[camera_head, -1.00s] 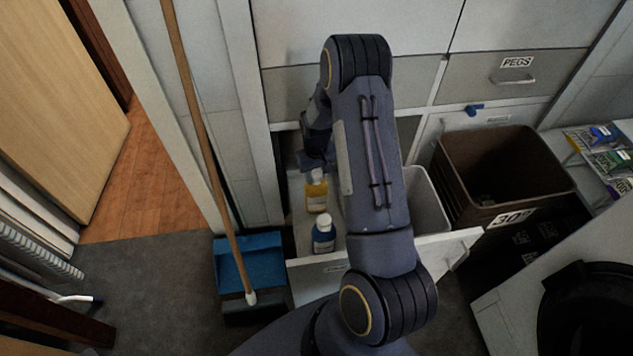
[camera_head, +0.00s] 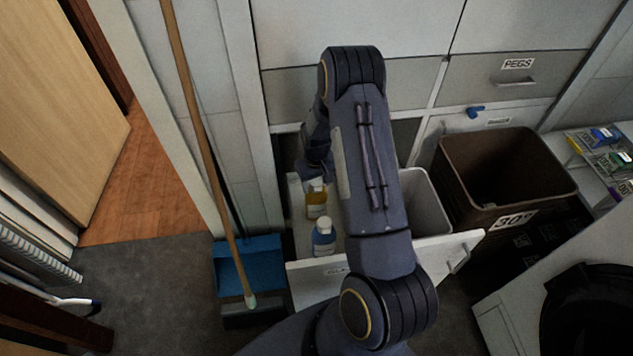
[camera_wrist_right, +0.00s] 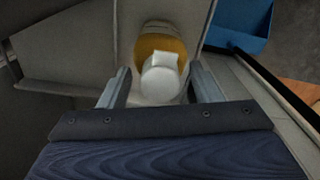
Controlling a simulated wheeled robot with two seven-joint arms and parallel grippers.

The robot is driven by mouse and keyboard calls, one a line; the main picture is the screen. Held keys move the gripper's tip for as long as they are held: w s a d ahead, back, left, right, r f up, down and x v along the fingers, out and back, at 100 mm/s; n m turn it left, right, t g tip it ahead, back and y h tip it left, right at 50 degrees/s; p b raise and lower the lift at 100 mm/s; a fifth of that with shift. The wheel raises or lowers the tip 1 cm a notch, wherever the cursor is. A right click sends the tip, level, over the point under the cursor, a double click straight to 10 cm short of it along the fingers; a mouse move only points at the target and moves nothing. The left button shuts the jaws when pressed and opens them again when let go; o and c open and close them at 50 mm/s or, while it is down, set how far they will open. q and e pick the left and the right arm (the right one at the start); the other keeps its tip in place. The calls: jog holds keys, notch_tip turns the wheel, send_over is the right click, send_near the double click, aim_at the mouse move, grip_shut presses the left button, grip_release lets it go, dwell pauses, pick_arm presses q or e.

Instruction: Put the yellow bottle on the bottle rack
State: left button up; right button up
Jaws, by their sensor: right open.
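The yellow bottle (camera_head: 316,201) with a white cap stands upright in the open drawer, behind a blue bottle. My right gripper (camera_head: 314,172) is at the yellow bottle's upper end, partly hidden by my arm. In the right wrist view, the yellow bottle (camera_wrist_right: 161,55) shows from above, with its white cap between the two open fingers of my right gripper (camera_wrist_right: 161,88). I cannot tell whether a finger touches it. I see no bottle rack that I can make out. My left gripper is out of view.
The blue bottle (camera_head: 324,236) stands near the drawer front (camera_head: 310,272). A grey bin (camera_head: 428,205) is to the right in the drawer, and a brown bin (camera_head: 500,175) is farther right. A broom (camera_head: 205,140) and blue dustpan (camera_head: 250,262) stand to the left.

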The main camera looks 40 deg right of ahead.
jog(key=shift+r, duration=0.3)
jog(key=s+a+r+t+y+p, duration=0.1)
jog(key=s+a+r+p, duration=0.15)
jog(key=r, duration=1.75)
jog(key=s+a+r+t+y, duration=0.1)
jog(key=s+a+r+t, duration=0.1)
jog(key=s+a+r, duration=0.6)
jog(key=s+a+r+t+y, duration=0.1)
jog(key=s+a+r, duration=0.1)
jog(key=s+a, duration=0.2)
jog(key=s+a+r+n+t, duration=0.1)
jog(key=s+a+r, duration=0.2)
jog(key=s, duration=0.5)
jog(key=shift+s+a+t+y, duration=0.3)
jog(key=shift+s+a+y, duration=0.1)
jog(key=shift+a, duration=0.25)
jog(key=shift+r, duration=0.1)
